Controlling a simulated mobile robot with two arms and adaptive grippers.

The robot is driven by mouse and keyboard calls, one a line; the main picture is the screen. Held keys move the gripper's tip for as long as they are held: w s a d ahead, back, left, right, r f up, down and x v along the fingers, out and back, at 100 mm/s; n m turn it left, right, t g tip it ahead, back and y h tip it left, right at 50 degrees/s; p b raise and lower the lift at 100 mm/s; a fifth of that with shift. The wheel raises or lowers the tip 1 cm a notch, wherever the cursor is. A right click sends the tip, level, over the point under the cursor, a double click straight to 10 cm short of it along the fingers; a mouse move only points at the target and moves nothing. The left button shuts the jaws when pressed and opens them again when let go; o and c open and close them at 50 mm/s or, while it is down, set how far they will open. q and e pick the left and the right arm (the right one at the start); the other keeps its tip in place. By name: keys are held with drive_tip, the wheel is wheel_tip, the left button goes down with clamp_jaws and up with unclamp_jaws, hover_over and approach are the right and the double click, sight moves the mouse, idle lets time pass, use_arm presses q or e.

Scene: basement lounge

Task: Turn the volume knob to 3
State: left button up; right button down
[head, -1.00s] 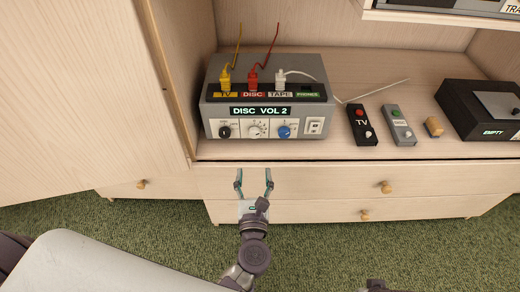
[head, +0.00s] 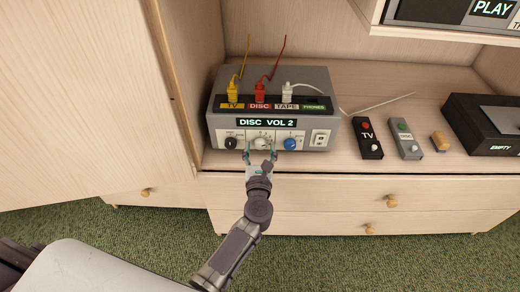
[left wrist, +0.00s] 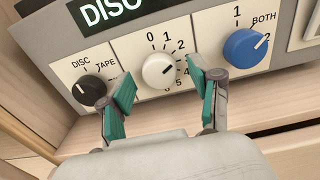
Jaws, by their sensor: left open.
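The grey amplifier box (head: 318,85) stands on the cabinet shelf, and its display (head: 268,122) reads "DISC VOL 2". The white volume knob (head: 262,143) is in the middle of the front panel; it also shows in the left wrist view (left wrist: 159,71), inside a scale from 0 upward, its mark toward the 2. My left gripper (head: 260,149) is open in front of this knob. In the left wrist view its fingers (left wrist: 160,85) flank the knob left and right, with gaps; whether the tips reach past its face I cannot tell. My right gripper is out of view.
A black selector knob (left wrist: 90,90) sits left of the volume knob and a blue knob (left wrist: 244,48) right of it. Yellow, red and white plugs stand on top of the box. Two remotes (head: 368,140) (head: 406,140) lie to the right, near a black deck (head: 480,128).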

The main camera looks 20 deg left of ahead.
use_arm(q)
drive_tip(key=c, duration=1.1)
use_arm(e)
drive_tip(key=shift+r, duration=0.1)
use_arm(q)
drive_tip(key=shift+c, duration=0.2)
drive_tip(key=m+p, duration=0.1)
drive_tip(key=m, duration=0.3)
drive_tip(key=shift+p, duration=0.4)
drive_tip(key=shift+m+p, duration=0.3)
drive_tip(key=shift+m, duration=0.7)
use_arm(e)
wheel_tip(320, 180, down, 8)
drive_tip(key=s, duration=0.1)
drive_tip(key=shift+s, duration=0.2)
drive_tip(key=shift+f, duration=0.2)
use_arm(q)
drive_tip(key=o, duration=1.1)
drive_tip(key=shift+o, duration=0.2)
